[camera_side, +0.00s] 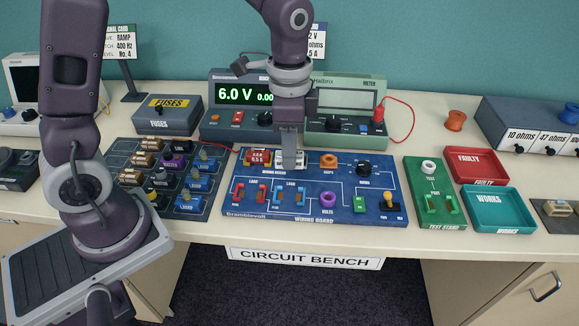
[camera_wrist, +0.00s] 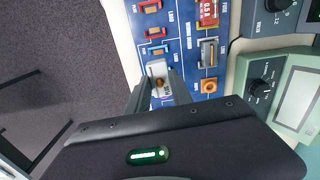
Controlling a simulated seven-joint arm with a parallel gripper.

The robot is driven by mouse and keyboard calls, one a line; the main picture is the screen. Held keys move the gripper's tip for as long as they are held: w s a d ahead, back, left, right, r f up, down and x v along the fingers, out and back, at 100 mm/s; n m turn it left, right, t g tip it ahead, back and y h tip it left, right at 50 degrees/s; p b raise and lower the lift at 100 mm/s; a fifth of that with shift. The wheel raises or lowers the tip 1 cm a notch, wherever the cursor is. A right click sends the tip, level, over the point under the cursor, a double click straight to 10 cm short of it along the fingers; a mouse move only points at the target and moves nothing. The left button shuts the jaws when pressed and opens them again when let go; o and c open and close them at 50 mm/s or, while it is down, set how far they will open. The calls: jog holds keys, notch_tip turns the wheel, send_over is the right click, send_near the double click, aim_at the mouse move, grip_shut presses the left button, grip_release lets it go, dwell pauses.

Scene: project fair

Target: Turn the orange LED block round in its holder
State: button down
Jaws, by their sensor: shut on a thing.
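The orange LED block (camera_wrist: 158,72) is a pale block with an orange dome, seen between my fingers in the wrist view. My gripper (camera_wrist: 160,88) is shut on it. In the side view my gripper (camera_side: 289,165) points straight down over the blue wiring board (camera_side: 340,210), and its fingers hide most of the block. A grey metallic holder (camera_wrist: 208,52) shows beside my fingers in the wrist view, between a red fuse block and an orange ring. I cannot tell whether the LED block touches a holder.
The red fuse block (camera_side: 258,158) is left of my gripper and the orange ring (camera_side: 328,160) right. The power supply (camera_side: 240,100) and meter (camera_side: 345,100) stand close behind. A parts tray (camera_side: 135,203) is at left; the green test stand (camera_side: 436,215) is at right.

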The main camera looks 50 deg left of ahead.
jog(key=n, duration=0.5)
jog(key=shift+r, duration=0.15)
jog(key=n, duration=1.1)
jog(key=shift+f, duration=0.2)
jog(key=n, duration=1)
jog(key=shift+f+n, duration=0.15)
jog(key=shift+n, duration=0.25)
jog(key=n, duration=0.8)
jog(key=shift+f, duration=0.1)
jog(key=shift+f+n, duration=0.3)
jog(key=shift+f, duration=3.45)
